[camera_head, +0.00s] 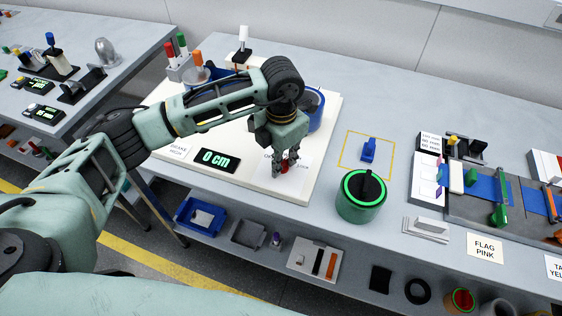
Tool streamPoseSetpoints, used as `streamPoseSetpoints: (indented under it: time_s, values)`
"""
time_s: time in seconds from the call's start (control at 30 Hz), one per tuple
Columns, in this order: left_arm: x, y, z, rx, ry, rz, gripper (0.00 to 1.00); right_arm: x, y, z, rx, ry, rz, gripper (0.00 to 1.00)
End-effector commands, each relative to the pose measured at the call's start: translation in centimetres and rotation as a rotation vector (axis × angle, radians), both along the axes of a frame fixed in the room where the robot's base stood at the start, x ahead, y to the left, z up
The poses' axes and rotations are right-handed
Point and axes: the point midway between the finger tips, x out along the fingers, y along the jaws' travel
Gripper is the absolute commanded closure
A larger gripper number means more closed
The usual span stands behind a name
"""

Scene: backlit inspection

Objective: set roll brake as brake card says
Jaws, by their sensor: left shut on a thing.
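My left gripper (285,166) points down at the front right of a white board (215,182). It is shut on a small red part (285,169), mostly hidden by the fingers. A printed label under the fingers is partly covered. A small card (178,150) at the board's left seems to begin with "BRAKE"; its second word is too small to be sure of. A black display (217,160) reads "0 cm". A blue roll (317,110) stands behind my gripper, partly hidden. I cannot tell which part is the roll brake. My right gripper is not in view.
A white-topped lever (243,38) and red- and green-topped handles (175,47) stand behind my arm. Trays lie on the shelf below.

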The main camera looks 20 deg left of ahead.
Motion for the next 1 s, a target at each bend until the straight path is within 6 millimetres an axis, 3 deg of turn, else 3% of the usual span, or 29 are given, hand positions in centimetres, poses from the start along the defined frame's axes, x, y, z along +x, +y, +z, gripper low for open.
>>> streamPoseSetpoints:
  time_s: [0.3,0.83,0.87,1.0]
  values:
    - [0.05,-0.03,0.08,0.0,-0.002,0.128,1.0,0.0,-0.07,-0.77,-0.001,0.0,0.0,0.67]
    - [0.07,-0.04,0.17,-0.001,-0.003,0.153,1.0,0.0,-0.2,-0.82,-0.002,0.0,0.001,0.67]
    - [0.08,-0.04,0.18,-0.001,-0.003,0.153,0.9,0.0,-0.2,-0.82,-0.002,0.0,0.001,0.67]
    - [0.05,-0.05,0.13,0.0,-0.002,0.153,0.78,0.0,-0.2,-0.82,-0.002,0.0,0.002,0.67]
